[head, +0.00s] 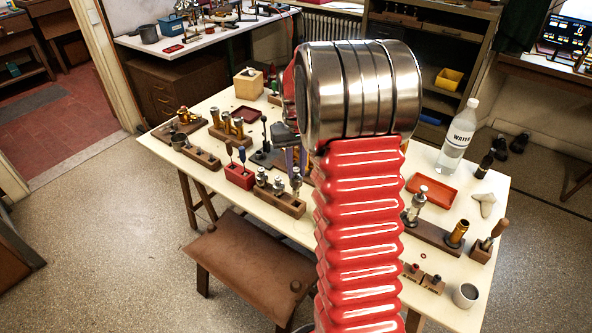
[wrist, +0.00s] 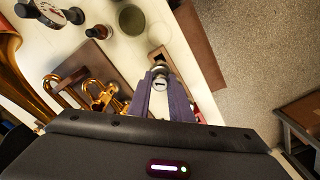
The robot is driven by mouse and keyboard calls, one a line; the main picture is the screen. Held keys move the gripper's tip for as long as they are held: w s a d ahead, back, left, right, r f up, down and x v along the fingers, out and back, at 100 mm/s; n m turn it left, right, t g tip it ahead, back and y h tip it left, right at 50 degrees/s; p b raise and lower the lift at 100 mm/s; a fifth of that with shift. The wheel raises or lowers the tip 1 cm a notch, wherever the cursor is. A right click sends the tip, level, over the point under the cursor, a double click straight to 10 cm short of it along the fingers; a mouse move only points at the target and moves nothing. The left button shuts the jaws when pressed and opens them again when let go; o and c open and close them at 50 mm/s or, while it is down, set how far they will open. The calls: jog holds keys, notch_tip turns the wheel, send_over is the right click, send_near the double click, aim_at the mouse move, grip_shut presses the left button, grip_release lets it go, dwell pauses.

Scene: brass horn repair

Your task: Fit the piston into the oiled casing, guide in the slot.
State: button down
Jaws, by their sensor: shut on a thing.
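My gripper (wrist: 160,82) is shut on a silver piston (wrist: 160,70) with a 1 on its end face in the wrist view. In the head view my arm hides most of the gripper; a purple finger (head: 292,160) shows left of the arm, over the table. Brass tubes (head: 227,124) that look like casings stand in a wooden block towards the table's left end. Another brass tube (head: 458,234) stands in a wooden block at the right. I cannot tell which is the oiled casing, and no slot or piston guide is clear.
The table (head: 330,236) is crowded. Silver parts stand in a wooden rack (head: 285,202) beside a red tool block (head: 239,176). A red tray (head: 432,190), water bottle (head: 458,140) and metal cup (head: 465,294) are at the right. Brass tubing (wrist: 100,93) shows close left of the gripper.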

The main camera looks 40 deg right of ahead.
jog(key=shift+r, duration=1.45)
jog(key=w+a+f+n, duration=0.2)
jog(key=a+f, duration=0.1)
jog(key=a, duration=0.6)
jog(key=w+a+f+n, duration=0.2)
jog(key=w+a+f, duration=0.1)
jog(key=a, duration=0.6)
jog(key=shift+w+f, duration=0.25)
jog(key=shift+a, duration=0.1)
